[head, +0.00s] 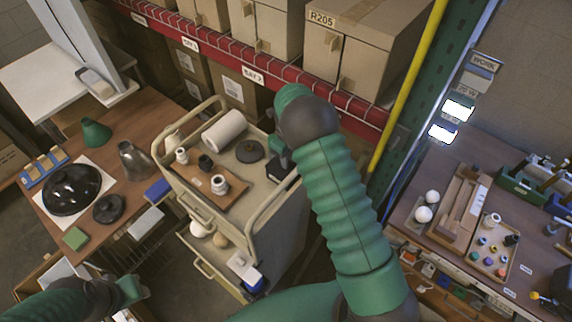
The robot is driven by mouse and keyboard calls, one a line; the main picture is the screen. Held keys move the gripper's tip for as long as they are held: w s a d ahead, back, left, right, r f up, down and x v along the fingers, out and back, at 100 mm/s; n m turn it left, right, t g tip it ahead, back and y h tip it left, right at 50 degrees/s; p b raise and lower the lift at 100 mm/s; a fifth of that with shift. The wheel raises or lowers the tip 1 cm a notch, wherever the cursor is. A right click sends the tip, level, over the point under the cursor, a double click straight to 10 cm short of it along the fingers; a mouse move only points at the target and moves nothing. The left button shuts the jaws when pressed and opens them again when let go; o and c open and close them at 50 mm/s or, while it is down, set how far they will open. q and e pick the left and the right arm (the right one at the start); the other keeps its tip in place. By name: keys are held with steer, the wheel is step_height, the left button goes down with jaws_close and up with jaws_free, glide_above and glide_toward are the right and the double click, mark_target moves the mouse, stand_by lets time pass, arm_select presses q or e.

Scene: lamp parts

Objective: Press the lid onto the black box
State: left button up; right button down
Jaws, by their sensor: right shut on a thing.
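My right arm reaches over the cart, and its gripper (281,154) points down at the cart's far right corner. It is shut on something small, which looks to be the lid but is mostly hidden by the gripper. Just below it is a dark box (284,172), seen only in part, on the cart top at the right rail. Whether lid and box touch cannot be told. My left gripper (132,290) is at the lower left, away from the cart, and its fingers are too unclear to read.
The cart (176,178) has raised rails and carries a brown tray (213,196), a white roll (223,130) and a dark disc (250,151). A wooden table (60,230) with lamp shades stands left. A workbench (450,240) stands right. Shelves with cartons rise behind.

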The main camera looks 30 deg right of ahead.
steer(key=shift+f, duration=0.15)
stand_by(0.7)
steer(key=c, duration=1.3)
jaws_free()
